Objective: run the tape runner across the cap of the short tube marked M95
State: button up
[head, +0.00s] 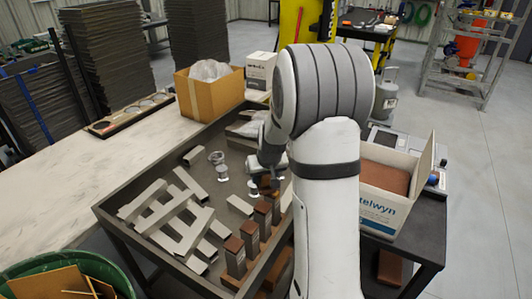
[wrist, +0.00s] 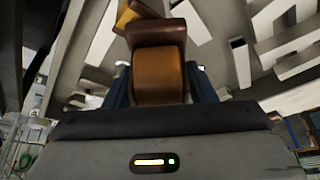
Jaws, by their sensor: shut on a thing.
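Several upright square posts with brown caps stand in a row on the bench; the front one (head: 234,257) and one behind it (head: 262,219) carry pale labels too small to read. I cannot tell which is M95. My gripper (head: 270,170), partly hidden by my arm in the head view, is low over the bench by the far end of the row. In the wrist view my gripper (wrist: 158,88) is shut on a brown, smooth, rounded thing (wrist: 158,75) between its blue fingers. I cannot tell whether it is the tape runner or whether it touches a cap.
Pale flat bars (head: 165,215) lie across the left of the dark-rimmed bench (head: 125,232). Small clear-and-metal pieces (head: 222,172) stand behind them. A cardboard box (head: 209,95) sits at the back. A white open carton (head: 385,205) stands right of my arm.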

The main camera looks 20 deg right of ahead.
jog(key=r, duration=0.1)
jog(key=r+p, duration=0.1)
jog(key=r, duration=0.2)
jog(key=shift+s+d+r, duration=0.1)
jog(key=shift+s+d, duration=0.05)
jog(key=shift+s, duration=0.1)
jog(key=shift+w+r+p, duration=0.15)
jog(key=shift+r+p, duration=0.4)
jog(key=shift+r, duration=0.05)
jog(key=shift+r+p, duration=0.65)
jog(key=shift+r, duration=0.7)
